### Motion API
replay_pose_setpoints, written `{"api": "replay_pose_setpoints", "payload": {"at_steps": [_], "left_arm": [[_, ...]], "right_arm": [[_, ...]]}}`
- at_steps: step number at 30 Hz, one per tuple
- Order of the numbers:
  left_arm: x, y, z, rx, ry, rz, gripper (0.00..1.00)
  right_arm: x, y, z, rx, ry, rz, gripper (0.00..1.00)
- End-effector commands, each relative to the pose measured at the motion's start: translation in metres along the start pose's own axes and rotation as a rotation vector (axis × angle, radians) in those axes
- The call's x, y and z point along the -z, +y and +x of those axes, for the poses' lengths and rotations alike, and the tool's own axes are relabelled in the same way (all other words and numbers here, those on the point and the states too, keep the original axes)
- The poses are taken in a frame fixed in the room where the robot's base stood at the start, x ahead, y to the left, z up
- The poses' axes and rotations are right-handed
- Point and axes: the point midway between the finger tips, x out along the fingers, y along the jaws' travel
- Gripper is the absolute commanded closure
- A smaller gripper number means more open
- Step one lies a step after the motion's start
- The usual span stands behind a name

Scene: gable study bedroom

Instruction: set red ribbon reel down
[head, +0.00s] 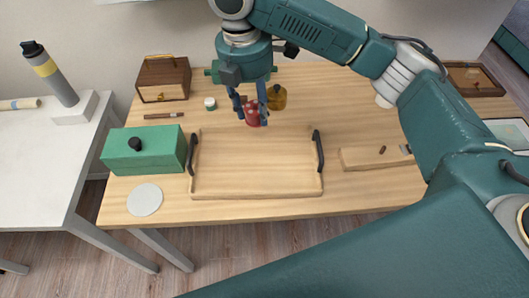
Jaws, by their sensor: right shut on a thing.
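The red ribbon reel (253,115) is between the fingers of my right gripper (251,108), which is shut on it and points down. The fingers hide part of its sides. In the picture the reel lies just above the back rim of the wooden tray (256,192). I cannot tell whether it touches the table (330,95) or hangs a little above it. My left gripper is not in view.
A dark yellow jar (276,97) stands close to the reel's right. A small white-lidded jar (210,103), a wooden box (163,79) and a green box (145,150) are left. A wooden board (365,159) lies right. The tray looks empty.

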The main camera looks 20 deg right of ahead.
Motion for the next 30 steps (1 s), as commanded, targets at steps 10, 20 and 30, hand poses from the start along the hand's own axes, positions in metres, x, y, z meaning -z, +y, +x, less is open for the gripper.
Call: {"api": "replay_pose_setpoints", "payload": {"at_steps": [10, 20, 30], "left_arm": [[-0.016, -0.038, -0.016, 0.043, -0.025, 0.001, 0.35], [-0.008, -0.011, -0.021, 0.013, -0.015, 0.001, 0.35], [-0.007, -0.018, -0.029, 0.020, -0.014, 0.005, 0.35]], "right_arm": [[0.008, -0.001, 0.092, 0.005, 0.003, 0.006, 0.90], [0.013, 0.002, 0.139, 0.000, 0.004, 0.006, 0.90], [0.017, 0.002, 0.180, 0.000, 0.003, 0.007, 0.90]]}}
